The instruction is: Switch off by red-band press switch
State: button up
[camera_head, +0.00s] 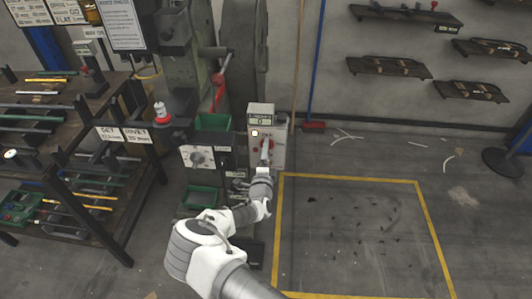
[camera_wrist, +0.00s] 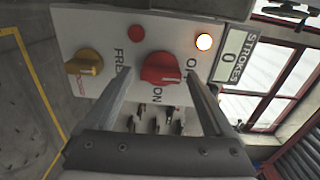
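The grey-white switch box (camera_head: 261,114) stands beside the press in the head view. Its red rotary switch (camera_wrist: 160,69) faces my wrist camera, with an "ON" label below it and a partly hidden label starting with "O" to its right. I cannot tell which label the switch points at. My gripper (camera_head: 266,153) is at the front of the box, its fingers open on either side of the red switch. In the wrist view the finger tips (camera_wrist: 157,76) are spread, with gaps to the switch. The lamp (camera_wrist: 204,42) on the box glows.
A yellow knob (camera_wrist: 84,62) and a small red button (camera_wrist: 136,32) share the panel, near a "STROKES" counter (camera_wrist: 232,60) reading 0. The press's red lever (camera_head: 218,90) and another dial panel (camera_head: 197,158) are left of the box. The yellow-outlined floor area (camera_head: 350,230) is open.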

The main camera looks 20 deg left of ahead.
dwell(0.3)
jog(key=p+v, duration=0.2)
jog(key=v, duration=1.5)
jog(key=shift+s+d+r, duration=0.1)
jog(key=shift+s, duration=0.05)
jog(key=shift+p, duration=0.3)
jog(key=w+d+r+m+g+h+p, duration=0.25)
jog(key=d+r+m+g+h, duration=0.45)
jog(key=d+r+m+h, duration=1.2)
jog(key=s+d+r+m+g+y+p, duration=0.1)
jog(key=s+d+r+m+g+y, duration=0.5)
jog(key=m, duration=0.7)
jog(key=s+d+r+m+g+y+p, duration=0.1)
jog(key=s+d+r+m+g+y, duration=0.2)
jog(key=s+d+r+m, duration=0.7)
jog(key=s+r+m+t+y, duration=0.1)
jog(key=r+m+y, duration=0.1)
jog(key=m, duration=0.3)
jog(key=s+a+r+m+t+y+p, duration=0.1)
jog(key=s+r+m+y, duration=0.1)
jog(key=r+m, duration=0.2)
jog(key=s+a+r+m+t+y, duration=0.1)
jog(key=s+r+m+t+y, duration=0.1)
jog(key=m, duration=0.3)
jog(key=shift+r+m, duration=0.4)
jog(key=shift+r, duration=0.15)
